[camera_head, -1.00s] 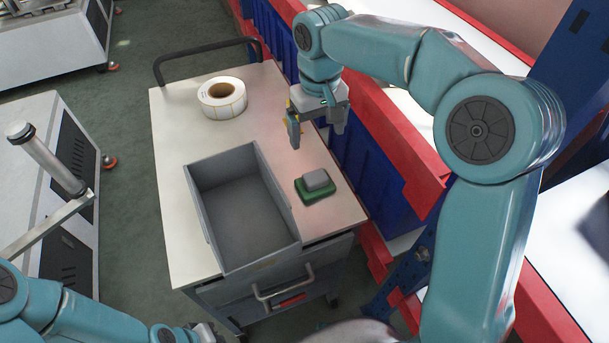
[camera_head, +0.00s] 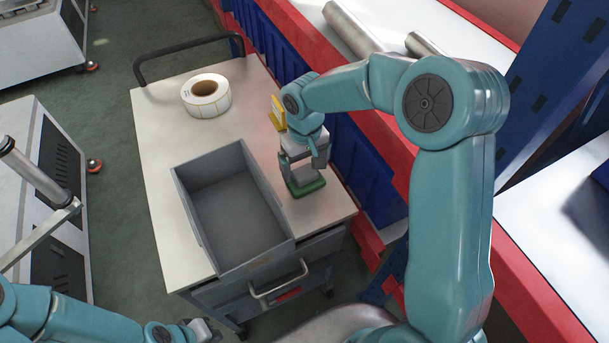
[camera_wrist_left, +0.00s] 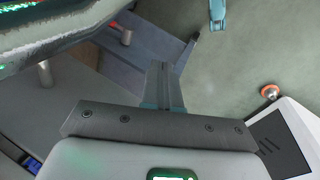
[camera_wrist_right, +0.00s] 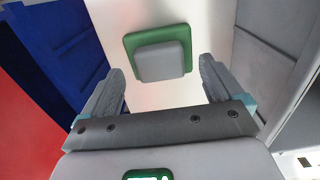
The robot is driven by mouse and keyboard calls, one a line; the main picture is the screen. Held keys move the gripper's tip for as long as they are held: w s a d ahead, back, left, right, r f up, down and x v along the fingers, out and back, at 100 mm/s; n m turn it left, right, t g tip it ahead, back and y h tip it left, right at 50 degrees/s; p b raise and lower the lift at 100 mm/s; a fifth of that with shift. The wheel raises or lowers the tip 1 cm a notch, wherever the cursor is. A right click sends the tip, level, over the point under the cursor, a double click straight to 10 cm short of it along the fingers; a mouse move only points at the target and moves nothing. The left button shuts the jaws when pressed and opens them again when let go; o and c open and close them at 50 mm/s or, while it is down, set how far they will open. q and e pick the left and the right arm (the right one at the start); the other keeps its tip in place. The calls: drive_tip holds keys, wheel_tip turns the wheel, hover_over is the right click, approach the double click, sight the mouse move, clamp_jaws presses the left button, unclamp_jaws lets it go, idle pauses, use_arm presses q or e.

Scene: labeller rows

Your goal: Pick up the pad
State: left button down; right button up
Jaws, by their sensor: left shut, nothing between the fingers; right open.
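The pad has a green base and a grey block on top. In the head view the pad (camera_head: 306,186) lies on the cart top, right of the grey bin, partly hidden by my right gripper. In the right wrist view the pad (camera_wrist_right: 161,55) shows whole, ahead of the fingertips. My right gripper (camera_head: 303,165) is open above the pad; its two fingers (camera_wrist_right: 162,85) stand apart with nothing between them. My left gripper (camera_head: 205,332) is at the bottom left of the head view, away from the cart top. In the left wrist view its fingers (camera_wrist_left: 163,85) are together and empty.
A grey open bin (camera_head: 190,213) stands empty on the white cart top (camera_head: 155,135), close left of the pad. A label roll (camera_head: 206,95) sits near the back. Blue bins (camera_head: 365,170) and a red rack edge (camera_head: 395,140) run along the cart's right side.

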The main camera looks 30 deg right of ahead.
wheel_tip(320, 180, down, 2)
drive_tip(key=shift+w+f, duration=0.1)
drive_tip(key=shift+f, duration=0.35)
drive_tip(key=c, duration=1)
use_arm(q)
drive_tip(key=shift+r, duration=0.3)
use_arm(e)
drive_tip(key=shift+c, duration=0.3)
drive_tip(key=shift+r, duration=0.1)
